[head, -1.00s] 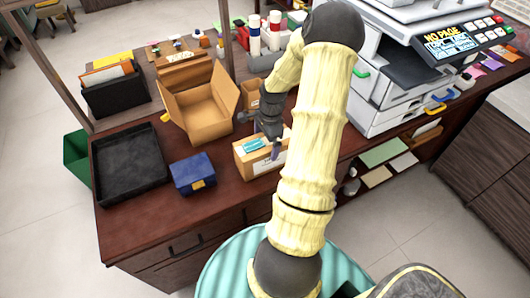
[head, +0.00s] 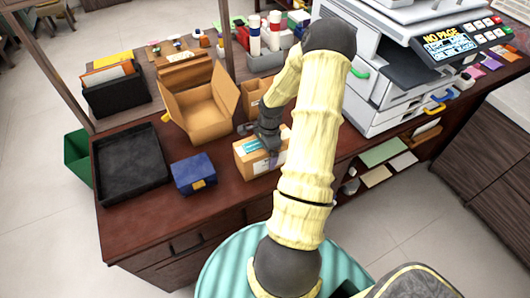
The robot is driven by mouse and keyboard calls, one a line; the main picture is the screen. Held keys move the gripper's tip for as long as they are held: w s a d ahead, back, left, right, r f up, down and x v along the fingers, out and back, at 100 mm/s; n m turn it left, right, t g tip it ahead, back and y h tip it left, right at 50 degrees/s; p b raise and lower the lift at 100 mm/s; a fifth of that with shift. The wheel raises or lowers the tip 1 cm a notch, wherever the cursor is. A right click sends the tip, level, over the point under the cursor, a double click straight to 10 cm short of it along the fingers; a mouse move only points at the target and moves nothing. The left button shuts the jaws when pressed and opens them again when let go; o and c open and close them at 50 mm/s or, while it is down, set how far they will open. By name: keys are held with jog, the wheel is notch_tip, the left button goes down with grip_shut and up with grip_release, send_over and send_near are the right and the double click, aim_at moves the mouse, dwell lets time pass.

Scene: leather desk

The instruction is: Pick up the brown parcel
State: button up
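The brown parcel (head: 246,167) is a small cardboard box with a teal patch on top and a pale label on its front. It stands on the dark red-brown desk, right of the blue box. My gripper (head: 268,147) is at the parcel's right part, pointing down. One finger shows against the parcel's top and front. The other finger is hidden or too small to make out, so I cannot tell whether the gripper is open or shut on the parcel. My arm hides the area right of the parcel.
A blue box (head: 193,174) and a black tray (head: 103,187) lie left of the parcel. An open cardboard box (head: 190,118) stands behind it, with a smaller brown box (head: 252,92) beside that. A printer (head: 385,115) stands at right. Bare desk (head: 225,205) shows in front.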

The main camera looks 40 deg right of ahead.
jog(key=c, duration=1.2)
notch_tip(320, 180, up, 10)
jog(key=shift+r, duration=0.1)
